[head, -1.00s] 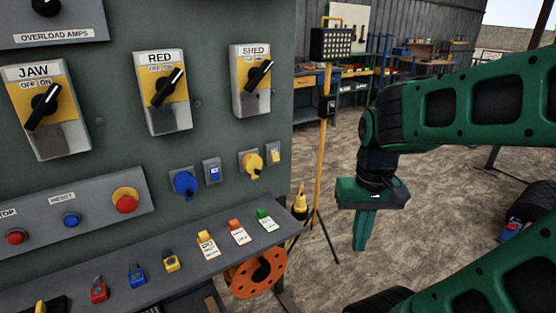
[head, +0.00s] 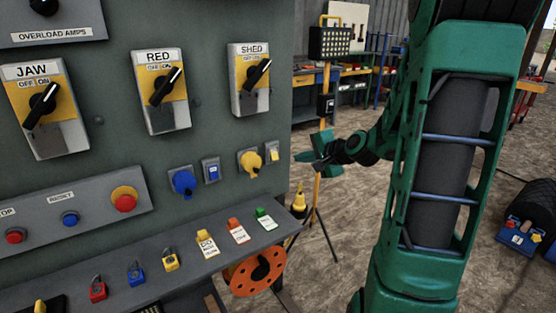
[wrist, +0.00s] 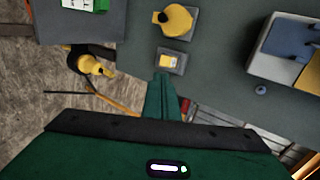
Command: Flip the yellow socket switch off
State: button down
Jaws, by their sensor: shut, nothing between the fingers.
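The yellow socket (head: 251,164) is a round yellow fitting on the green panel. Its small switch (head: 272,152) with a pale yellow rocker sits just to its right. In the wrist view the socket (wrist: 176,20) is near the top and the switch (wrist: 171,61) is below it, just ahead of my fingertips. My gripper (head: 297,157) is shut and empty, to the right of the switch in the head view, pointing left toward it. Its fingers (wrist: 162,80) look apart from the switch, though the exact gap is hard to tell. The rocker's position is too small to read.
A blue socket (head: 184,182) and its blue switch (head: 211,170) are to the left. The SHED switch box (head: 249,80) is above. A shelf (head: 130,290) with padlocks and tags juts out below. A yellow pole (head: 323,110) stands behind my gripper.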

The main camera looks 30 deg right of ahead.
aim_at(275, 154)
jog(key=shift+w+d+r, duration=0.25)
jog(key=shift+w, duration=0.05)
jog(key=x, duration=1.4)
jog(key=shift+w+r, duration=0.1)
jog(key=shift+r, duration=0.1)
jog(key=shift+w+f, duration=0.1)
dwell(0.3)
jog(key=shift+r, duration=0.8)
